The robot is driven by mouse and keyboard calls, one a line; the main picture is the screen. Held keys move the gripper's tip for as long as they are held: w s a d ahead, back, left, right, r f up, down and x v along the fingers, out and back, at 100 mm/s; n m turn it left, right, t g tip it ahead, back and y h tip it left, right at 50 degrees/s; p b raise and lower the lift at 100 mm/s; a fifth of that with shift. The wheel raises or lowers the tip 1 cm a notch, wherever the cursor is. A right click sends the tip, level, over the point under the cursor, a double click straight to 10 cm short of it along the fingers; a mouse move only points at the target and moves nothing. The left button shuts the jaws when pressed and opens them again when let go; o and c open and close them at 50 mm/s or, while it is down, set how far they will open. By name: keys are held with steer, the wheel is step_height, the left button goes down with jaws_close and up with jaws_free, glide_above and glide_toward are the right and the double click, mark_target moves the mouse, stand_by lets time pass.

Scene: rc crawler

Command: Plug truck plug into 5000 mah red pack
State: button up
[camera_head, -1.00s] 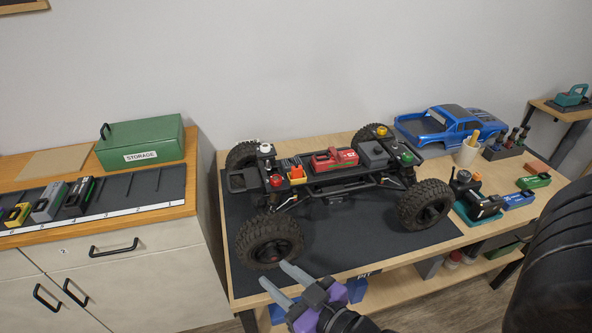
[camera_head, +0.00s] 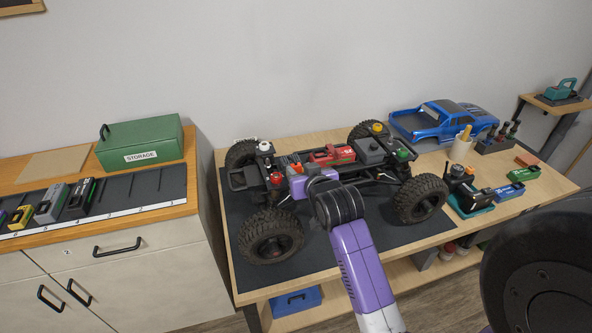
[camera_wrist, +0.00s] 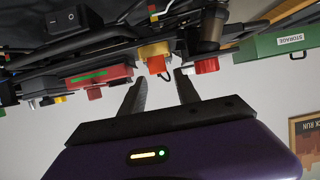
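The red pack (camera_head: 332,154) lies in the middle of the truck chassis. In the upside-down wrist view it shows as a red block with a green strip (camera_wrist: 100,76). An orange plug (camera_wrist: 157,65) on a yellow block (camera_wrist: 154,50) sits beyond my fingertips, in line with the gap between them; I take it for the truck plug. It is partly visible in the head view (camera_head: 295,168). My gripper (camera_wrist: 161,88) is open and empty. In the head view its fingers are mostly hidden by my purple hand over the chassis's near side. The pack's capacity label is not readable.
A red knob (camera_wrist: 206,66) is close beside the plug, near one finger. The truck's black tyres (camera_head: 270,237) flank my arm. A grey box (camera_head: 369,150) sits right of the pack. Other packs are at the right end and on the left rack (camera_head: 143,188).

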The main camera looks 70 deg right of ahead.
mark_target(297, 167)
steer(key=p+x, duration=0.1)
steer(key=x, duration=0.4)
steer(key=shift+d+f, duration=0.3)
steer(key=shift+d, duration=0.05)
jaws_close()
